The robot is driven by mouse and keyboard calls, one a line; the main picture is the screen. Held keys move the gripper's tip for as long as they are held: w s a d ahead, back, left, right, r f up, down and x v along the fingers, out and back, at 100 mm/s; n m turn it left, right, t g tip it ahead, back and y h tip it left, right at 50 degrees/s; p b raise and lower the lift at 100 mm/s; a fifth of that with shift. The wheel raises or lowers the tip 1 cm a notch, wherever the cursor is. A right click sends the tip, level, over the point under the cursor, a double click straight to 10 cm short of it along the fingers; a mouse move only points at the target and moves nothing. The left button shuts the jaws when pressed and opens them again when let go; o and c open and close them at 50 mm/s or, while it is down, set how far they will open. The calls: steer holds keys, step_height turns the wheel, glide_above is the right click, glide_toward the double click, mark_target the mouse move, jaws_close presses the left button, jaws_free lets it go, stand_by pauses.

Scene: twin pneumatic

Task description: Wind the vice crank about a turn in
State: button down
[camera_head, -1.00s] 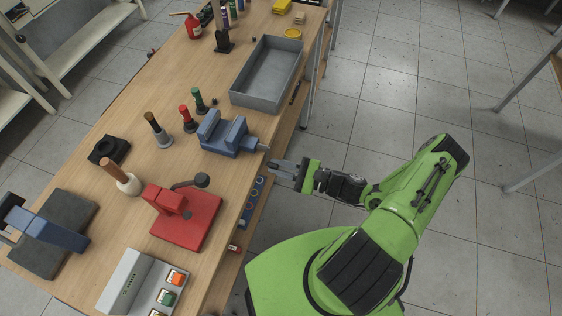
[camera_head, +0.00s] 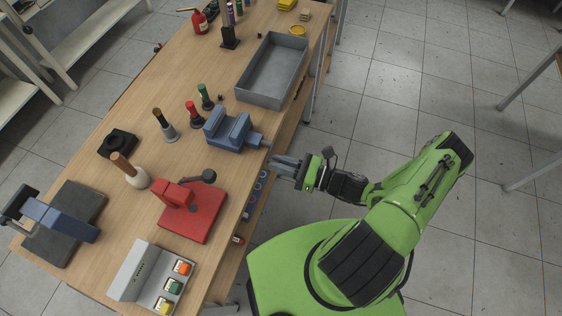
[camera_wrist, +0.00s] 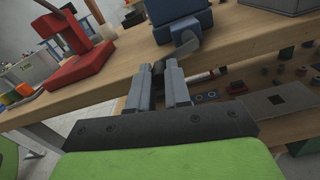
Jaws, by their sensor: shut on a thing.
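The blue vice (camera_head: 232,130) sits on the wooden bench near its right edge, and its body also shows at the top of the wrist view (camera_wrist: 178,15). Its crank (camera_wrist: 187,50) comes out of the vice's near end and hangs past the bench edge. My gripper (camera_head: 272,162) is beside the bench edge, just below the vice's screw end. In the wrist view my gripper (camera_wrist: 165,72) has its two grey fingers close together at the crank's end. It is shut on the crank handle, most of which the fingers hide.
A red press (camera_head: 190,208) stands left of the vice, with a button box (camera_head: 140,270) nearer. A grey tray (camera_head: 255,90) is beyond the vice. Small parts lie on a lower shelf (camera_wrist: 265,85) under the bench edge.

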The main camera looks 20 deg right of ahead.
steer(key=shift+m, duration=0.3)
steer(key=c, duration=1.1)
jaws_free()
steer(key=shift+r, duration=0.1)
steer(key=v, duration=1.5)
steer(key=shift+s+d, duration=0.25)
steer(key=shift+d, duration=0.1)
